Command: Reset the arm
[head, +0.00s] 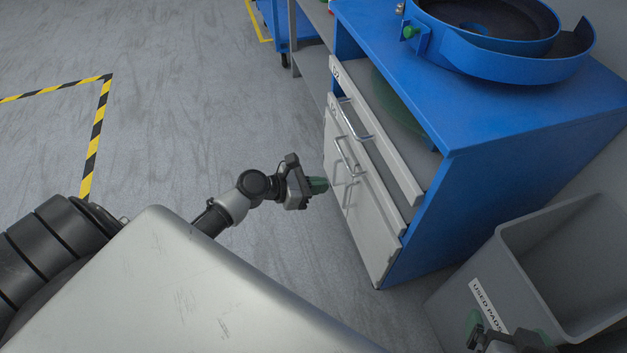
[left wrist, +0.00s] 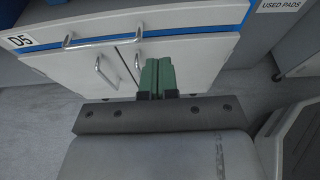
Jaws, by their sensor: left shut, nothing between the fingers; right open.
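My left gripper (head: 316,186) is in front of the blue and white cabinet's doors (head: 350,180), with its arm reaching in from the left. Its green fingers are pressed together with nothing between them, and they also show in the left wrist view (left wrist: 157,78). There they point toward the cabinet doors (left wrist: 150,65) and the bar handles. My right gripper (head: 509,332) is at the bottom right, in front of the grey bin. Its green fingertips are spread apart and it looks empty; its lower part is cut off by the frame edge.
The cabinet's top drawer (head: 375,125) stands pulled out. A blue round feeder bowl (head: 490,65) sits on the cabinet top. A grey bin (head: 485,250) labelled USED PADS stands beside the cabinet. The floor (head: 190,110) at left is clear, with yellow-black tape.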

